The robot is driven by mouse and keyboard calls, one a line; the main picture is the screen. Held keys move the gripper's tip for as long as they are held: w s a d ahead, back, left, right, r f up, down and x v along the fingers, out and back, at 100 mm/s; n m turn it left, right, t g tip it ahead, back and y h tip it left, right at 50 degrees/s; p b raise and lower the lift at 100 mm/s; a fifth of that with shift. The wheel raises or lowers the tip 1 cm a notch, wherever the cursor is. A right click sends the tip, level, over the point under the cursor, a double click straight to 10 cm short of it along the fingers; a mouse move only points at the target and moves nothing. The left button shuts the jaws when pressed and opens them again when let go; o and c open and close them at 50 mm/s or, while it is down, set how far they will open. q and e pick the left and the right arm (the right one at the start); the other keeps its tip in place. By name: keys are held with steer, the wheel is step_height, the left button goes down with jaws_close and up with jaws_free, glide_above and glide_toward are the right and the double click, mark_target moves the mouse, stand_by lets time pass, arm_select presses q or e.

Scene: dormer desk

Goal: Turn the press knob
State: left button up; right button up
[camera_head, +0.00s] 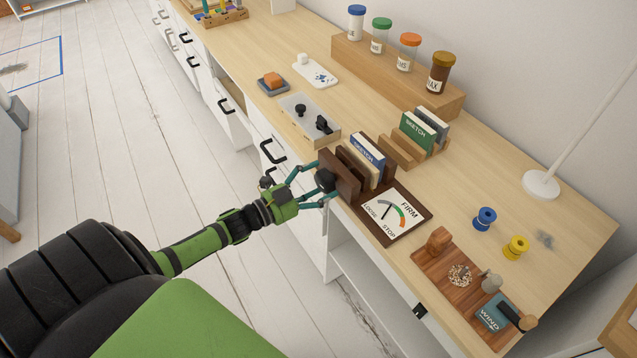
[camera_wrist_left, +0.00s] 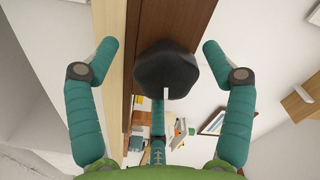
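The press knob (camera_head: 325,180) is black and lobed, on the front of a dark wooden book press (camera_head: 345,184) at the desk's front edge. My right gripper is not in view.
To the right are blue and yellow spools (camera_head: 485,219) and a wooden board (camera_head: 447,275). Drawer handles (camera_head: 273,153) stick out below.

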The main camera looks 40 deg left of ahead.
arm_select(q)
steer(key=shift+r, duration=0.15)
steer(key=shift+s, duration=0.25)
steer(key=v, duration=1.1)
steer(key=shift+s+a, duration=0.2)
steer(key=shift+s, duration=0.05)
steer(key=s+f+n+g+y, duration=0.2)
steer(key=s+f+n, duration=0.15)
steer(key=f, duration=0.55)
steer(key=s+f+n+g+y+p, duration=0.1)
steer(key=s+f+n+g+y, duration=0.25)
steer(key=f, duration=0.65)
steer(key=s+f+n+g+y, duration=0.2)
steer(key=s+f, duration=0.3)
steer(key=f, duration=0.4)
steer(key=s+d+f+n+g, duration=0.1)
steer(key=s+d+f+g, duration=0.3)
steer(key=s, duration=0.5)
steer(key=s+d+f+n+g, duration=0.2)
steer(key=s+d+f+g, duration=0.2)
steer(key=s+d+f, duration=0.4)
steer(key=shift+s+d+f+h+p, duration=0.15)
steer(key=shift+s+d+h+p, duration=0.2)
steer(key=shift+s+d+h, duration=0.25)
